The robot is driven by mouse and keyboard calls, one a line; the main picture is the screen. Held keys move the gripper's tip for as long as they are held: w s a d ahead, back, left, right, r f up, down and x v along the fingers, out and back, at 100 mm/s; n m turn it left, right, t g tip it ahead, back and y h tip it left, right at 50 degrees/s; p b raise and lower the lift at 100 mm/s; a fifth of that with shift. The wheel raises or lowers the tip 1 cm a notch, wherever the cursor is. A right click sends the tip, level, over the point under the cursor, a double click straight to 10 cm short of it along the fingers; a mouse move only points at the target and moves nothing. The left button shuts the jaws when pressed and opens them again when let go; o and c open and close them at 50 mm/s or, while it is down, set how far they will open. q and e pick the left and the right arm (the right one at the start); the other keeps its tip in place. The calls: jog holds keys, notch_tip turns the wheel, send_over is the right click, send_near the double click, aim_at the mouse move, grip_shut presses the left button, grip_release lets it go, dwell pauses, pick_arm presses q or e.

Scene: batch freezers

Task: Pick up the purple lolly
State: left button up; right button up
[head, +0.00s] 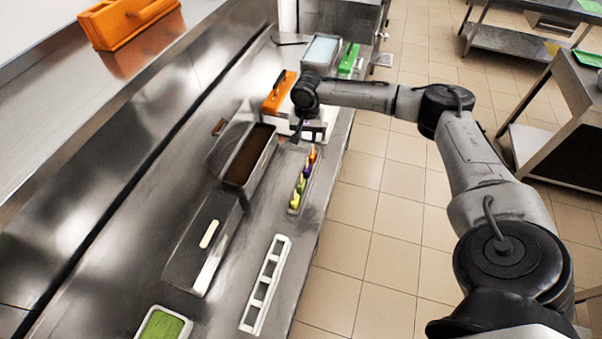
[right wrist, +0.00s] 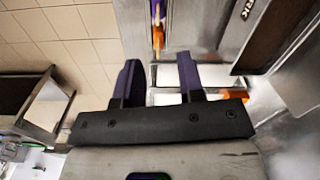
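The purple lolly (head: 306,172) lies in a row of coloured lollies in a narrow tray (head: 293,209) on the steel counter. An orange-red lolly is beyond it, and green and yellow ones are nearer. My right gripper (head: 309,136) is over the counter just beyond the far end of the row. In the right wrist view its two dark purple fingers (right wrist: 160,82) are apart, with nothing between them. The lolly row shows at the top of that view, with an orange lolly (right wrist: 157,38) nearest the fingers. My left gripper is not in view.
A dark brown-filled tub (head: 249,155) stands left of the lolly row. A white slotted rack (head: 266,284) and a green-filled tub (head: 164,325) are nearer. An orange-topped unit (head: 277,92) is close beyond the gripper. The tiled floor (head: 375,210) to the right is clear.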

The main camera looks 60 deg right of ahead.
aim_at(307, 163)
notch_tip(307, 163, down, 9)
jog(key=shift+r+m, duration=0.2)
jog(key=shift+m, duration=0.9)
jog(key=shift+s+d+f+p, duration=0.1)
jog(key=shift+f+p, duration=0.1)
jog(key=shift+f, duration=1.15)
jog(key=shift+s+f+p, duration=0.1)
jog(key=shift+f+p, duration=0.1)
jog(key=shift+f, duration=1.1)
jog(key=shift+c, duration=0.3)
grip_shut()
